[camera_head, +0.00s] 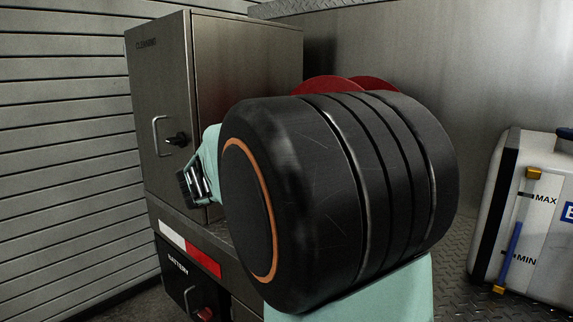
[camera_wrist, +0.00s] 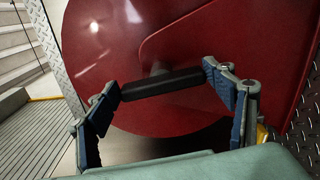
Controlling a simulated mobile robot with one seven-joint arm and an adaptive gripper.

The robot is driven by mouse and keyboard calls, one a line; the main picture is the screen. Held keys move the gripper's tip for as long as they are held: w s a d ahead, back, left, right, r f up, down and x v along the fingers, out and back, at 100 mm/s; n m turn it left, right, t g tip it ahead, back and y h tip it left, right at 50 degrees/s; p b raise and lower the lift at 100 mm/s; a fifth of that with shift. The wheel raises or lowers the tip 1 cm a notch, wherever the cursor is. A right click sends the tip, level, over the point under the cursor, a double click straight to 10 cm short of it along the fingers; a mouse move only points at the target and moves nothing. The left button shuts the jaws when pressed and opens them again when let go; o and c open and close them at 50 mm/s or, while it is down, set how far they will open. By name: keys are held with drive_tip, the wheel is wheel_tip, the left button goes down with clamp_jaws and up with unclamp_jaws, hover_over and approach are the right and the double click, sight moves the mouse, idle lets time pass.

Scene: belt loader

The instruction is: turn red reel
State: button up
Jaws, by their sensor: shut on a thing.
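The red reel (camera_wrist: 130,50) fills most of the wrist view as a large glossy red disc with a black crank handle (camera_wrist: 165,84) across its face. My gripper (camera_wrist: 164,82) is shut on this handle, with one blue-padded fingertip at each end of it. In the head view only the top rims of the red reel (camera_head: 328,85) show, above and behind my large black arm link. That link hides the handle and my fingers there.
A steel cabinet marked CLEANING (camera_head: 240,80) stands left of the reel, with a battery box (camera_head: 180,285) below it. A white tank with MAX and MIN marks (camera_head: 545,215) stands at the right.

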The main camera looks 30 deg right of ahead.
drive_tip(key=shift+m, duration=0.3)
drive_tip(key=o, duration=1.7)
drive_tip(key=v, duration=1.2)
